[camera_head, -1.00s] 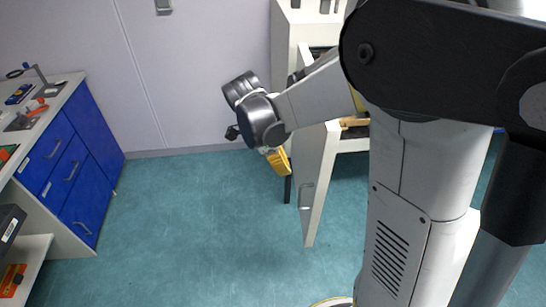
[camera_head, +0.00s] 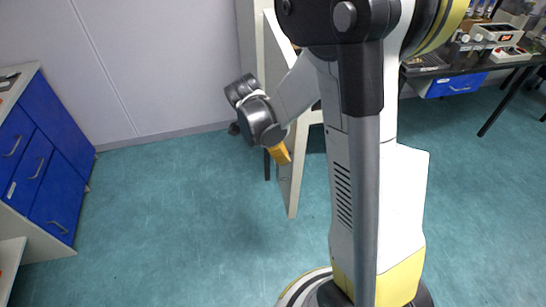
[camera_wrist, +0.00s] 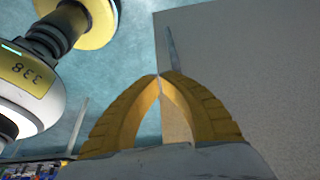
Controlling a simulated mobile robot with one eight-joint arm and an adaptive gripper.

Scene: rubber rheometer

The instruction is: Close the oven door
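The oven door (camera_head: 293,190) is a tall pale panel, standing open and seen nearly edge-on in the head view. The oven body (camera_head: 250,40) is a pale cabinet behind it, mostly hidden by my arm. My gripper (camera_head: 284,154) has yellow fingers and is just left of the door, close to its face. In the wrist view the fingertips of my gripper (camera_wrist: 160,76) meet, with nothing held between them. A large grey panel, probably the door (camera_wrist: 250,70), fills the right of that view. I cannot tell whether the fingers touch it.
Blue drawers (camera_head: 55,165) stand at the left. A dark bench (camera_head: 470,65) with instruments is at the upper right. The green floor (camera_head: 170,220) is clear between the drawers and the door. My arm and column cover much of the middle right.

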